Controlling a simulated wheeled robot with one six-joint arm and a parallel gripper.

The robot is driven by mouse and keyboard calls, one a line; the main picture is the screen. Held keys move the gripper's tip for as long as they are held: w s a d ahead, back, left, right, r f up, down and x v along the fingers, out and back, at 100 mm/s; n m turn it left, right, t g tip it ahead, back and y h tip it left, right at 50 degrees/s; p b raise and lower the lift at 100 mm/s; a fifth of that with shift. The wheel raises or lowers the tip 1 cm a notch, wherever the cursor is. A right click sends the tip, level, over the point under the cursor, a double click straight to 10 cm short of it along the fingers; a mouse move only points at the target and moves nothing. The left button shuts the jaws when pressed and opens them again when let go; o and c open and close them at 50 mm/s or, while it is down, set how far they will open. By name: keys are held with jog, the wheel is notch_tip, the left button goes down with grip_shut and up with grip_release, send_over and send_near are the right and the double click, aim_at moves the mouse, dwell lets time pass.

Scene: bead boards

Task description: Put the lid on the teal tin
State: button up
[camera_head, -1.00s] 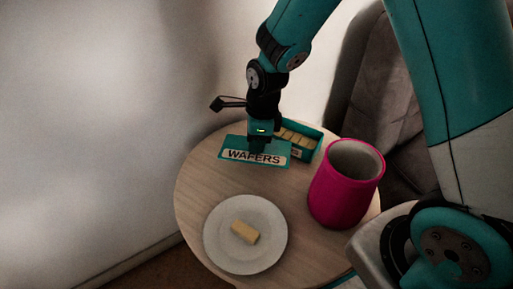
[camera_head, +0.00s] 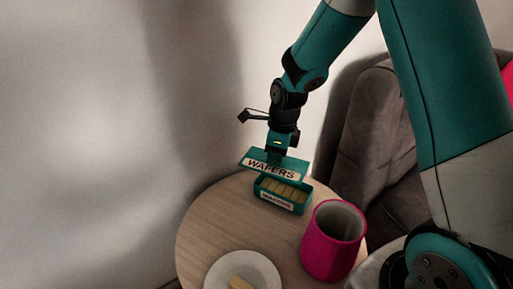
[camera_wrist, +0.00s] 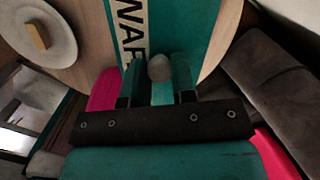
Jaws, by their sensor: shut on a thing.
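The teal tin (camera_head: 283,204) stands on the round table with its top open, and pale wafers show in it. Its teal lid (camera_head: 273,166), with a WAFERS label, is held above the tin, a little to the left and tilted in the head view. My gripper (camera_head: 276,153) is shut on the lid's knob. In the wrist view the knob (camera_wrist: 159,68) sits between my two fingers, and the lid (camera_wrist: 172,28) fills the space beyond them. In that view the lid hides the tin.
A magenta cup (camera_head: 331,243) stands right of the tin, close to it. A white plate (camera_head: 215,275) with a wafer (camera_head: 240,283) lies at the front. The wooden table (camera_head: 213,222) is bare on its left side. A grey sofa (camera_head: 357,120) is behind on the right.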

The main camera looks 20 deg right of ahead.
aim_at(287, 158)
jog(key=shift+m, duration=0.6)
jog(key=d, duration=0.1)
jog(key=d+f, duration=0.2)
jog(key=d, duration=0.1)
jog(key=shift+w+f+p, duration=0.1)
jog(key=shift+f+p, duration=0.15)
jog(key=shift+p, duration=0.05)
notch_tip(287, 158, down, 5)
jog(key=b, duration=0.4)
jog(key=shift+r+b, duration=0.15)
jog(key=shift+b, duration=0.25)
jog(key=shift+f, duration=0.8)
jog(key=shift+p, duration=0.35)
jog(key=shift+f, duration=0.4)
dwell(0.8)
jog(key=o, duration=1.4)
